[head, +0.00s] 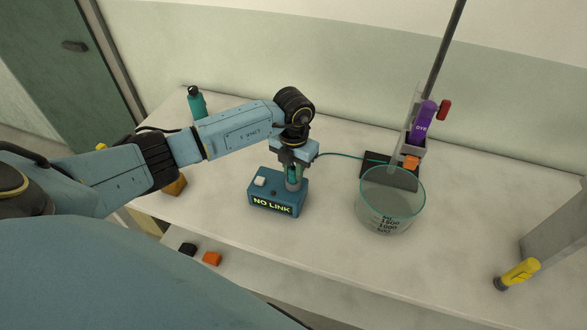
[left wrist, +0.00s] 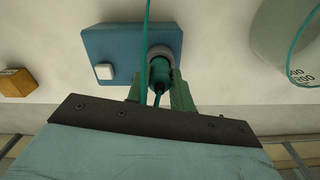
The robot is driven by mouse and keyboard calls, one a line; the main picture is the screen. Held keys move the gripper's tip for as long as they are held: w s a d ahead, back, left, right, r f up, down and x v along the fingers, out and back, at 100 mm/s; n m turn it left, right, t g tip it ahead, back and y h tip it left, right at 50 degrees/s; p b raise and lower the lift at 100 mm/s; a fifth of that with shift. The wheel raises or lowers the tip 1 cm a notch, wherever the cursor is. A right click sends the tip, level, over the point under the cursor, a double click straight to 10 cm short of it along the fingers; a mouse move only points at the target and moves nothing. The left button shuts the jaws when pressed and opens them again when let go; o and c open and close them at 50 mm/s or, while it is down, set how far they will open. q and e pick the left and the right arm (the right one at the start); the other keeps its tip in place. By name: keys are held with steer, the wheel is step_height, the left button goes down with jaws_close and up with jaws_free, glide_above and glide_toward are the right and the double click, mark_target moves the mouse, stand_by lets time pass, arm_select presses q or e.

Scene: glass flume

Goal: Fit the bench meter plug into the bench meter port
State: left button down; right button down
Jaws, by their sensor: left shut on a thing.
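The bench meter (head: 277,194) is a blue box on the table with a white button and a lit display reading "NO LINK". Its port (head: 294,185) is a grey round collar on top, also seen in the left wrist view (left wrist: 160,51). My left gripper (head: 293,173) is shut on the teal bench meter plug (left wrist: 159,72) and holds it at the collar. The plug's tip is hidden, so I cannot tell whether it is in the port or just over it. A thin teal cable (head: 338,155) runs to the right. My right gripper is out of view.
A glass beaker (head: 388,211) stands right of the meter, before a stand holding a purple tube (head: 424,120). A teal bottle (head: 196,102) is behind my left arm. A yellow cylinder (head: 518,273) lies front right. Table between beaker and yellow cylinder is clear.

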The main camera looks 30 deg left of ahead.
arm_select(q)
steer(key=shift+f, duration=0.4)
steer(key=shift+f, duration=0.2)
steer(key=c, duration=1.2)
jaws_free()
steer(key=shift+r, duration=0.1)
steer(key=shift+c, duration=0.2)
steer(key=shift+r, duration=0.1)
